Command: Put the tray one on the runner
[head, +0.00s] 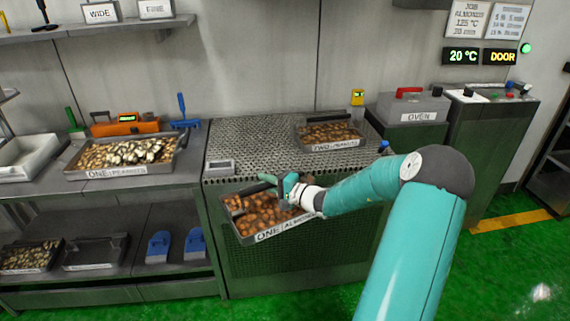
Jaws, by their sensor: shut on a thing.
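A dark metal tray labelled ONE ALMONDS (272,233), filled with brown nuts, is tilted in front of the perforated-top bench, below its top edge. My gripper (284,187) is shut on the tray at its far edge, near the handle, and the tray appears clear of the floor. Part of the tray's right side is hidden by my teal arm. Another tray labelled ONE (118,171), apparently peanuts, holds pale nuts on the left bench. I cannot pick out a runner for certain.
A grey OVEN unit (412,108) stands right. Green floor is open at right.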

